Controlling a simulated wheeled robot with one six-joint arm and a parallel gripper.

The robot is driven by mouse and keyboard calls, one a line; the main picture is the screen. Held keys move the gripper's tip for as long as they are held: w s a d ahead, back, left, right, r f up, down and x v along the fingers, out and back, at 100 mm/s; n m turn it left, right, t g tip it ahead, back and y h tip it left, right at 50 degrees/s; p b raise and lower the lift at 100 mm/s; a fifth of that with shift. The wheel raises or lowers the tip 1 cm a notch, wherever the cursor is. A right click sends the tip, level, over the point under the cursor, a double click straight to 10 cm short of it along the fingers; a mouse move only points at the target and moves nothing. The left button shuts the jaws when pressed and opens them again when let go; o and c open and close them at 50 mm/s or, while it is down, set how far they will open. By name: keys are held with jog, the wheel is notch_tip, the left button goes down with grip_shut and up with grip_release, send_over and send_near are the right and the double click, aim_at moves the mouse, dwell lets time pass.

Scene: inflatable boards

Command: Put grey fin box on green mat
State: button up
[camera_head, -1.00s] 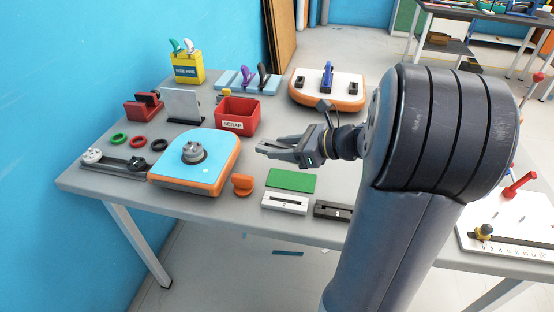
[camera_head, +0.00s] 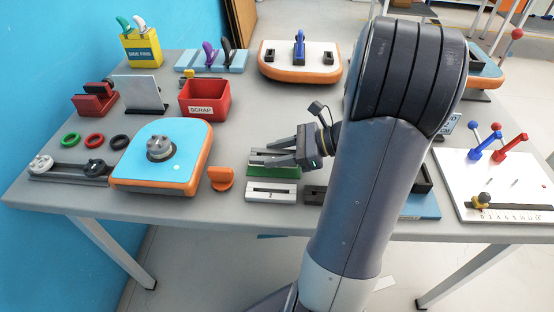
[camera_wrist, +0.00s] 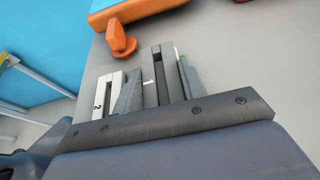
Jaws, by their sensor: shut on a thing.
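The grey fin box (camera_wrist: 150,70), slotted and marked 1, sits between the two fingers of my gripper (camera_wrist: 160,70) in the wrist view. My gripper (camera_head: 262,157) is shut on it over the green mat (camera_head: 272,173) in the head view. Much of the box is hidden by the fingers there. The mat is mostly covered, with its green front part showing; a thin green sliver also shows in the wrist view. The box looks level and low over the mat; I cannot tell whether it touches.
A white slotted box (camera_head: 271,192) marked 2 lies just in front of the mat, and a dark box (camera_head: 315,194) to its right. An orange fin piece (camera_head: 221,178) and blue-orange board (camera_head: 158,155) stand to the left. A red scrap bin (camera_head: 205,99) is behind.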

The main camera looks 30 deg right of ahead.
jog(key=shift+f, duration=0.95)
jog(key=shift+f, duration=0.2)
jog(key=o, duration=1.1)
jog(key=shift+r, duration=0.1)
jog(key=shift+r, duration=0.2)
jog(key=p+v, duration=0.1)
jog(key=v, duration=1.1)
jog(key=shift+f, duration=0.1)
